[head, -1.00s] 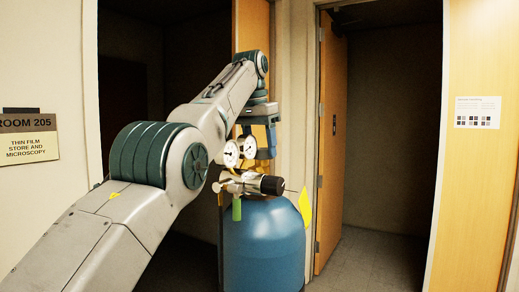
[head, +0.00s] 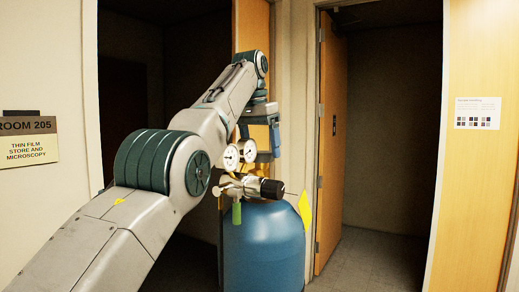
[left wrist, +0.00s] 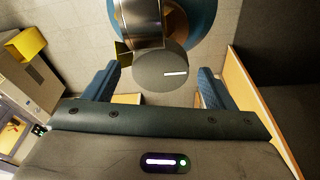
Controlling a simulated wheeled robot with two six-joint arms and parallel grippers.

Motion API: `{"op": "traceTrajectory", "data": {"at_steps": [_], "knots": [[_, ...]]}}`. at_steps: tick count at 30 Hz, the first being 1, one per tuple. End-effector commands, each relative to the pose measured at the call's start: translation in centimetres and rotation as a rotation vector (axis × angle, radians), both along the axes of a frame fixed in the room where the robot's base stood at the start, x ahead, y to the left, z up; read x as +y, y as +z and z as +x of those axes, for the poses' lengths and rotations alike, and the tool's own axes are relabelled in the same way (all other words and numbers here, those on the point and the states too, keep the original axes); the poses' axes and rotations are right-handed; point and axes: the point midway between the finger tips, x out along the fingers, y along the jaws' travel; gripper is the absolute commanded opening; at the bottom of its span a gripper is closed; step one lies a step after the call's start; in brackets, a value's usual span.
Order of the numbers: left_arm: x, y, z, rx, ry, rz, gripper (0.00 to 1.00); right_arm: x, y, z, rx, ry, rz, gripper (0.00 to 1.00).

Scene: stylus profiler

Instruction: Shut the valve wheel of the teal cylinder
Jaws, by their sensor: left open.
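The teal cylinder (head: 262,250) stands upright in the middle of the head view and looks blue. Its valve wheel (head: 271,188) is a dark ribbed knob at the right end of the metal valve on top. My left gripper (head: 262,148) is above the valve, pointing down, with its fingers apart and nothing between them in that view. In the left wrist view the wheel (left wrist: 162,74) is a dark grey disc with a white mark, seen between the open fingers (left wrist: 158,84). No contact is visible. My right gripper is out of view.
Two round gauges (head: 240,154) sit left of the wheel, close to my left gripper. A green part (head: 236,213) hangs below the valve. A yellow tag (head: 305,211) is at the cylinder's right. Behind are a wooden door (head: 333,150) and a dark doorway.

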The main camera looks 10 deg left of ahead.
Motion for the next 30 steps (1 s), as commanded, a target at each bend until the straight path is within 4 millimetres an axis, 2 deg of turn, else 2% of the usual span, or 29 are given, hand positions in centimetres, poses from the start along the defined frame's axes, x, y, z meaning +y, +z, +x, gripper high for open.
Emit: {"op": "traceTrajectory", "data": {"at_steps": [1,3,15,30], "knots": [[0.0,1.2,0.0,-0.001,0.000,0.000,0.78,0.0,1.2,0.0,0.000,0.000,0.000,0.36],[0.0,2.2,0.0,-0.001,0.000,0.000,0.78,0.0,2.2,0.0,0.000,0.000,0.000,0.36],[0.0,6.9,0.0,-0.001,0.000,0.000,0.78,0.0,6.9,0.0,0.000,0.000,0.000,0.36],[0.0,7.4,0.0,-0.001,0.001,-0.001,0.78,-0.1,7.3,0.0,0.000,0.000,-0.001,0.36]]}}
